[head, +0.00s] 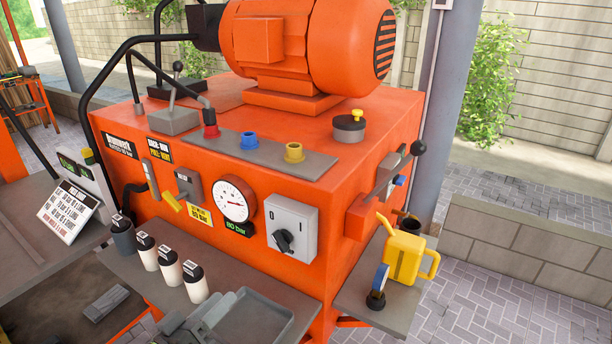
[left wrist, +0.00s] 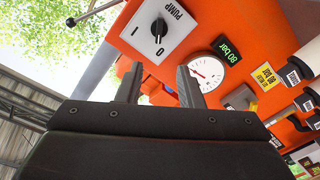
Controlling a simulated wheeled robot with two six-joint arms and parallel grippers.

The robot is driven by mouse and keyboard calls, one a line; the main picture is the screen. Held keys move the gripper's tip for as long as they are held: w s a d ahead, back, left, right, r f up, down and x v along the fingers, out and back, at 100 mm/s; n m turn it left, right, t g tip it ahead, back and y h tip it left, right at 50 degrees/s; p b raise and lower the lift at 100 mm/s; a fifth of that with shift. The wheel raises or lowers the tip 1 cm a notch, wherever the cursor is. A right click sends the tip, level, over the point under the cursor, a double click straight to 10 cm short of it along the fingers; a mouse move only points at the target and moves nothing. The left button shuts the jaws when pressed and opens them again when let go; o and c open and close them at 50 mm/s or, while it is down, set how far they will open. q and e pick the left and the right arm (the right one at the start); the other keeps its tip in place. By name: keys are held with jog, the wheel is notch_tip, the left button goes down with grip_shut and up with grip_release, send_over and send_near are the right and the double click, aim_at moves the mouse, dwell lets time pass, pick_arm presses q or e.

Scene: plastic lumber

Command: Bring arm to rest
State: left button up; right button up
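My left gripper (left wrist: 159,68) shows in the left wrist view with its two dark fingers apart and nothing between them. The fingers point toward the orange machine's front, which appears tilted there. In the head view, grey parts that look like this gripper (head: 203,318) are low in the picture, in front of the machine and near the shelf, partly cut off by the bottom edge. My right gripper is in neither view.
The orange machine (head: 358,205) carries a gauge (head: 233,200), a pump switch (head: 292,228) and levers. Several bottles (head: 170,264) line the front shelf (head: 130,275). A yellow can (head: 404,257) stands on the right side shelf (head: 350,299). Paving at right is clear.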

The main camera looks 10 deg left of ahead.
pick_arm(q)
jog(key=s+a+f+m+g+y, duration=0.1)
jog(key=s+a+f+g+y, duration=0.25)
jog(key=s+f+g, duration=0.55)
jog(key=s+a+f+m+g+y, duration=0.2)
jog(key=s+a+f+g+y, duration=0.15)
jog(key=s+f, duration=0.55)
notch_tip(320, 180, down, 23)
jog(key=s+a+g, duration=0.1)
jog(key=s+g, duration=0.1)
jog(key=s+d+f+g, duration=0.1)
jog(key=s+f, duration=1.4)
jog(key=f, duration=0.1)
jog(key=shift+d+f, duration=0.15)
jog(key=shift+f, duration=0.15)
jog(key=shift+o, duration=0.3)
